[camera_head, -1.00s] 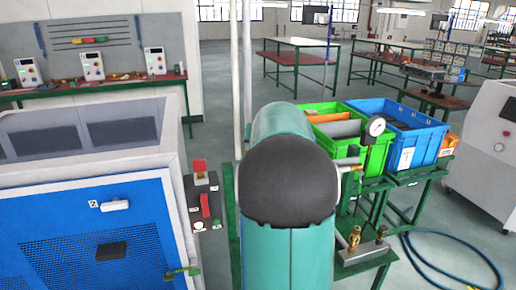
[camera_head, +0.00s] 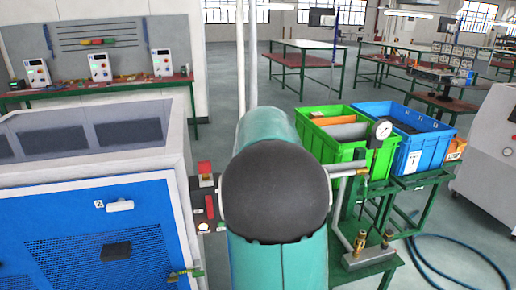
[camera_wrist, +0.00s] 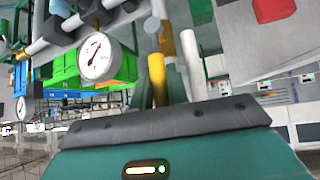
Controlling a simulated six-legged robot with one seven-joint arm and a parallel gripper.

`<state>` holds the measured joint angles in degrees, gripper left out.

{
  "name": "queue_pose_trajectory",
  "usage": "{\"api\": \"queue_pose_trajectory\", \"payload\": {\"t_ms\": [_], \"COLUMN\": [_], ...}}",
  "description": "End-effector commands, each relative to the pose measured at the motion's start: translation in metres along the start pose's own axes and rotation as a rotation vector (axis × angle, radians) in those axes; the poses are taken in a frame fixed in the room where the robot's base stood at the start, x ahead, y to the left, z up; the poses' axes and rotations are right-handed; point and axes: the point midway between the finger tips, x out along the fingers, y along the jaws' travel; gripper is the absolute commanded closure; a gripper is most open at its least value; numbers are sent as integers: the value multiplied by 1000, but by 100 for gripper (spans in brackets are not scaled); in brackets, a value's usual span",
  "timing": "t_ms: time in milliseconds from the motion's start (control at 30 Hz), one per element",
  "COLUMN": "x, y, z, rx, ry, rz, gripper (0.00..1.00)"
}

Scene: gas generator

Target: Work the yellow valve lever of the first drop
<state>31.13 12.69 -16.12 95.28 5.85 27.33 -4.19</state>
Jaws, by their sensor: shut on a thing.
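In the wrist view the yellow valve lever (camera_wrist: 157,80) stands upright just beyond my wrist's dark edge. My gripper (camera_wrist: 163,85) has its grey-green fingers at the lever, shut on it. The lever's lower end is hidden by my wrist. A brass-coloured fitting and pale pipe (camera_wrist: 50,38) show above and left of it. The round pressure gauge (camera_wrist: 97,55) hangs left of the lever; it also shows in the head view (camera_head: 383,130). In the head view my arm hides the gripper and the lever.
A blue machine (camera_head: 90,240) stands at the left, with a red-switch control box (camera_head: 207,190) partly behind my arm. A green crate (camera_head: 335,145) and a blue crate (camera_head: 425,150) stand on a green stand at the right. A blue hose (camera_head: 450,268) lies on the floor.

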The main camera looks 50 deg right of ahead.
Motion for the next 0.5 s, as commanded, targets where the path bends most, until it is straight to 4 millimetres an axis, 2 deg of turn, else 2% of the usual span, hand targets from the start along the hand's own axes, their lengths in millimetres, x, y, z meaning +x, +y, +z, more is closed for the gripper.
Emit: {"api": "queue_pose_trajectory", "payload": {"t_ms": [33, 133, 500], "x": [0, 0, -5], "y": [0, 0, -1], "z": [1, 1, 0], "rx": [-2, -2, -1], "ry": [-3, -3, 0], "rz": [0, 0, -1], "gripper": [80, 62, 62]}}
